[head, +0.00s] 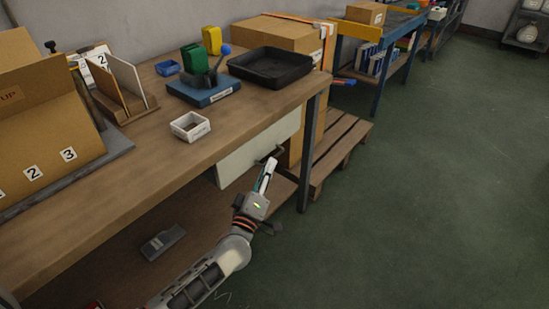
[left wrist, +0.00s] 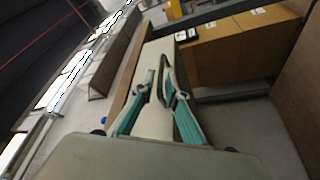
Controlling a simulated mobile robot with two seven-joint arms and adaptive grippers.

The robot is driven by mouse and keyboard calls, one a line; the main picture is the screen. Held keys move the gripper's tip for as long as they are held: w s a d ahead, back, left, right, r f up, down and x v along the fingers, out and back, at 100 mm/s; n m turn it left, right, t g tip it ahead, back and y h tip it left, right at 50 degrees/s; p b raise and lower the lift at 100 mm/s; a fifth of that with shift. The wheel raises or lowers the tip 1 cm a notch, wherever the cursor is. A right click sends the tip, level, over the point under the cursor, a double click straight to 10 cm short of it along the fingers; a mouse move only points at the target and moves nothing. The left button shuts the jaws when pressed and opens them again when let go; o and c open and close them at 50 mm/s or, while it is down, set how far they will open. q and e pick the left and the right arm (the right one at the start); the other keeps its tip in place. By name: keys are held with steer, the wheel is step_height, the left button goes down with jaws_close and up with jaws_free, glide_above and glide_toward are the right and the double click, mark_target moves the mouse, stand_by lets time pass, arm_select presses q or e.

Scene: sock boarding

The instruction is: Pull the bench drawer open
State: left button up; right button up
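The bench drawer has a pale front (head: 240,163) under the front edge of the wooden bench top (head: 130,163). It looks closed, roughly in line with that edge. Its dark bar handle (head: 271,153) is on the front. My left gripper (head: 267,167) is at the handle. In the left wrist view, the pale drawer front (left wrist: 156,52) runs up the middle and the dark handle (left wrist: 162,68) lies between the fingertips of my left gripper (left wrist: 161,82). The teal-padded fingers stand apart, one on each side of the handle; contact is unclear. My right gripper is not in view.
A white bin (head: 190,126) and a black tray (head: 270,67) sit on the bench. Green floor (head: 420,200) is clear at right.

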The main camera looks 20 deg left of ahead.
arm_select(q)
steer(key=x, duration=0.3)
steer(key=shift+w, duration=0.5)
jaws_close()
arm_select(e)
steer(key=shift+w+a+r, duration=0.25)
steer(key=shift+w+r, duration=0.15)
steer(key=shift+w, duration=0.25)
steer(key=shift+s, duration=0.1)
